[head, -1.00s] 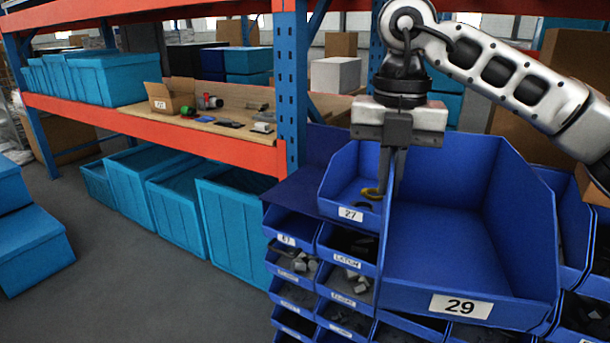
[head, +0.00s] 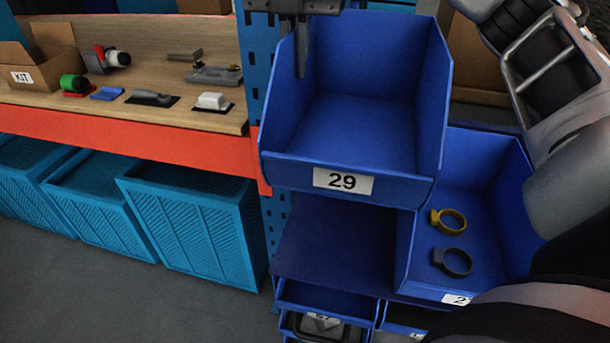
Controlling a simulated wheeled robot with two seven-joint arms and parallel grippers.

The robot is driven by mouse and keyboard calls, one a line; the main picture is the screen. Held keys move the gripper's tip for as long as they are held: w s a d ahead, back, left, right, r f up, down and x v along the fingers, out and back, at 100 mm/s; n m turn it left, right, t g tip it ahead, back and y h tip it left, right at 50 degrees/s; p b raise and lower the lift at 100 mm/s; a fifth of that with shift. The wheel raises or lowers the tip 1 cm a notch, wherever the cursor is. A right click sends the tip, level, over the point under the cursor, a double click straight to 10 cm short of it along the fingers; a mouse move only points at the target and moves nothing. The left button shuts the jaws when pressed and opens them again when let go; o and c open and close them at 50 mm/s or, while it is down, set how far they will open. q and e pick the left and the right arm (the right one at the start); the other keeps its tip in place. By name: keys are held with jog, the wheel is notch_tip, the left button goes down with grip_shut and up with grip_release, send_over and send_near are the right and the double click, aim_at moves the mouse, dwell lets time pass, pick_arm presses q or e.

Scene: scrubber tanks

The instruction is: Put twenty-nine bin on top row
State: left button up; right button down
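The blue bin labelled 29 (head: 342,181) is at top centre, upright and empty. My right gripper (head: 301,62) is at its upper left, with a finger inside along the left wall; it appears shut on that wall. The bin appears raised above a bare dark blue top surface of the rack (head: 335,243). The top row also holds bin 27 (head: 480,205), to the lower right. My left gripper is not in view.
Bin 27 holds a yellow ring (head: 448,220) and a dark ring (head: 452,262). A blue post (head: 256,60) and orange beam (head: 130,140) stand close left of bin 29. A wooden shelf (head: 60,90) carries a kit box and tools. Smaller bins (head: 330,300) lie below.

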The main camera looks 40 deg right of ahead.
aim_at(297, 126)
notch_tip(297, 126, down, 12)
jog(key=b, duration=0.4)
jog(key=shift+w+f, duration=0.1)
jog(key=shift+f, duration=0.5)
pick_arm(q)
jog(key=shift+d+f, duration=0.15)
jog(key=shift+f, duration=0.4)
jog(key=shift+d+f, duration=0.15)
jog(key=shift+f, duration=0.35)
pick_arm(e)
notch_tip(297, 126, down, 5)
jog(key=shift+r, duration=0.2)
